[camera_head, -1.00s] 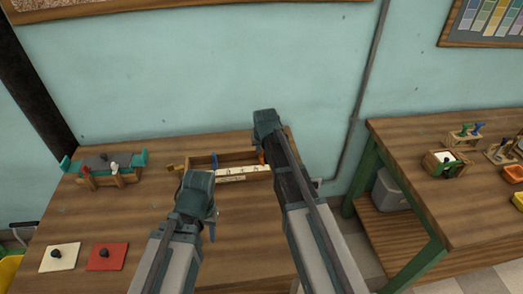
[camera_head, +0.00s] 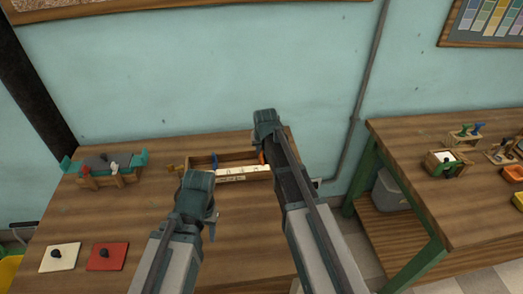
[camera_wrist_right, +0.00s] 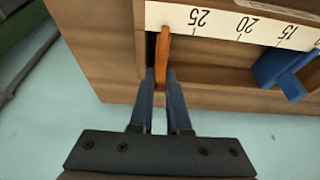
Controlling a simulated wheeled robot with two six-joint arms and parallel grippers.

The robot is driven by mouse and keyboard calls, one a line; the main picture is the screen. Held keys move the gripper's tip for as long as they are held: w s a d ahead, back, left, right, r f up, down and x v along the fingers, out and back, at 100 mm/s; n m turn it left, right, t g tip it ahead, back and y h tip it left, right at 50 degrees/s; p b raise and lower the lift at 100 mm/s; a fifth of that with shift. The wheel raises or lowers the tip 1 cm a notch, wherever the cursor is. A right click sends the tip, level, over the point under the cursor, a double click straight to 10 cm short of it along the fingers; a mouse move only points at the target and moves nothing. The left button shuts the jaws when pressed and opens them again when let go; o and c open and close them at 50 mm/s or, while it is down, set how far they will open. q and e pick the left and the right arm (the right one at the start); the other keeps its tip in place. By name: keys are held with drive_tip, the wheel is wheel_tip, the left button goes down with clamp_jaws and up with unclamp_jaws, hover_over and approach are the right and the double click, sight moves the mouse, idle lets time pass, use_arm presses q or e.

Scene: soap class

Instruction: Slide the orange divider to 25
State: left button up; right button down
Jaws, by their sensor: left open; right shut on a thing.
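The orange divider (camera_wrist_right: 162,52) stands in a wooden tray (camera_head: 203,160) with a white number scale (camera_head: 243,174). In the right wrist view it sits just left of the upside-down 25 on the scale (camera_wrist_right: 225,22), toward the tray's near end wall, off the 25 mark. My right gripper (camera_wrist_right: 161,78) is shut on the divider's end. In the head view the arm hides most of the divider (camera_head: 261,157). My left gripper (camera_head: 212,222) is open and empty over the table in front of the tray.
A blue divider (camera_wrist_right: 283,68) stands in the same tray near 15. A teal-ended wooden holder (camera_head: 104,172), a white plate (camera_head: 60,257) and a red plate (camera_head: 107,257) with black knobs are at the left. A second table (camera_head: 420,150) stands at the right.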

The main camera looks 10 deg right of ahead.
drive_tip(key=shift+w+a, duration=0.1)
drive_tip(key=shift+a, duration=1.45)
drive_tip(key=c, duration=0.9)
unclamp_jaws()
use_arm(q)
drive_tip(key=shift+r, duration=0.1)
wheel_tip(320, 180, up, 13)
drive_tip(key=p, duration=1.2)
drive_tip(key=shift+f+p, duration=0.2)
drive_tip(key=shift+p, duration=0.2)
use_arm(e)
drive_tip(key=v, duration=1.4)
drive_tip(key=shift+w+d, duration=0.1)
drive_tip(key=shift+f, duration=0.1)
